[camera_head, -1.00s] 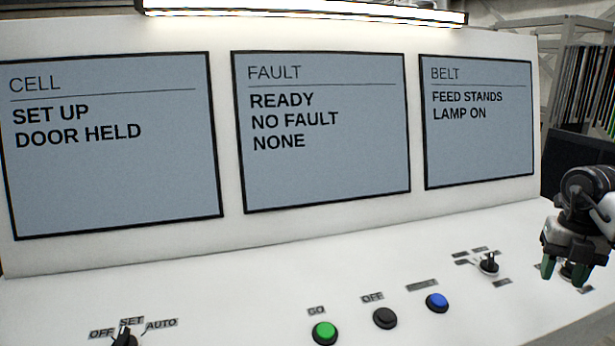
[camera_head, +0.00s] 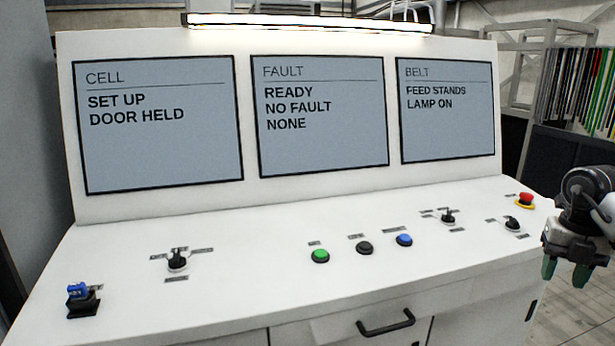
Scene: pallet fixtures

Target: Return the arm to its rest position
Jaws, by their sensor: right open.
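My right gripper (camera_head: 566,272) is at the right edge of the head view, on a dark grey arm end with green-tipped fingers pointing down. It is open, with nothing between the fingers. It hangs in front of the right end of the white control console (camera_head: 230,300) and appears apart from it. My left gripper is not in view.
Three screens stand behind; the fault screen (camera_head: 320,115) reads "READY, NO FAULT, NONE". A drawer handle (camera_head: 386,322) juts out in front.

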